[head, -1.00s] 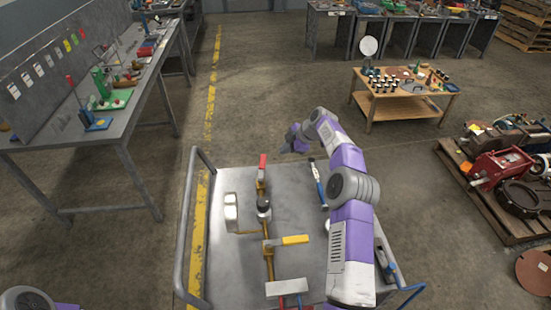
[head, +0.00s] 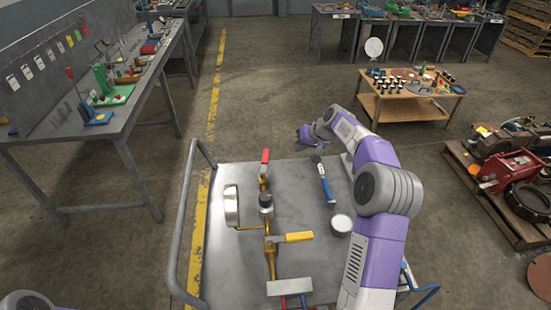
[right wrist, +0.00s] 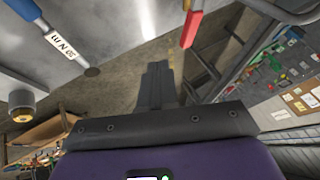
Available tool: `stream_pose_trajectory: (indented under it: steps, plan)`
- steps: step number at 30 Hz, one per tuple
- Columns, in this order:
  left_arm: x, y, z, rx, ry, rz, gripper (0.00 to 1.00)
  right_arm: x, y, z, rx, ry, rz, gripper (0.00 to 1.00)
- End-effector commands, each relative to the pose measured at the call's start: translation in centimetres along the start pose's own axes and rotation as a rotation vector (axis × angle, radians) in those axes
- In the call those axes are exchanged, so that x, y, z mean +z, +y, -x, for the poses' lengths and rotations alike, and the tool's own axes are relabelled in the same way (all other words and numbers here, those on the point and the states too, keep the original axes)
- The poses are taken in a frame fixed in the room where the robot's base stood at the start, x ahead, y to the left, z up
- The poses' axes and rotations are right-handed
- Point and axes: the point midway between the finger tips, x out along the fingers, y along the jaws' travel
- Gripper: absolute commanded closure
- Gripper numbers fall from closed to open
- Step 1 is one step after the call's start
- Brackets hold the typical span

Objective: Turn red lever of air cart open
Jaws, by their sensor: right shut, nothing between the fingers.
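The air cart (head: 225,275) is a grey metal cart with a brass pipe (head: 271,262) on its top. The red lever (head: 265,156) is at the pipe's far end and points roughly along the pipe in the head view. A yellow lever (head: 298,237) sticks out to the right, across the pipe. My right gripper (head: 304,136) is shut and empty, beyond the cart's far edge, to the right of the red lever and apart from it. In the right wrist view the closed fingers (right wrist: 157,75) are below the red lever (right wrist: 190,28). My left gripper is out of view.
On the cart are a round gauge (head: 231,205), a black knob (head: 265,200), a blue-handled tool (head: 326,184) and a white round piece (head: 341,223). A grey rail (head: 184,215) edges the cart's left side. A workbench (head: 125,115) stands left. Floor beyond the cart is clear.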

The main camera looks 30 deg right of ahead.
Motion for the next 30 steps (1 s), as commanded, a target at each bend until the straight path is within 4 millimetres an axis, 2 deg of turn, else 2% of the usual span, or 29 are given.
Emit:
stream_pose_trajectory:
  steps: [4, 8, 21, 24, 30]
  plan:
    - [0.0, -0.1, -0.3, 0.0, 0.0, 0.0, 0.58, 0.2, 0.1, 0.0, 0.003, 0.005, -0.059, 1.0]
    - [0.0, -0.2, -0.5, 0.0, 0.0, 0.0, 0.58, 0.2, 0.1, -1.3, 0.003, 0.003, -0.063, 1.0]
    - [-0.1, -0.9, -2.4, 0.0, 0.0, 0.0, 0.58, 0.3, 0.1, -10.3, 0.002, 0.004, -0.059, 1.0]
    - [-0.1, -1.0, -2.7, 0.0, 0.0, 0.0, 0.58, 0.0, -1.6, -10.9, 0.001, 0.006, -0.055, 1.0]
    - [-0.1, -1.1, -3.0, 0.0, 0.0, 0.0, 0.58, -0.1, -3.1, -11.6, 0.003, 0.006, -0.059, 1.0]
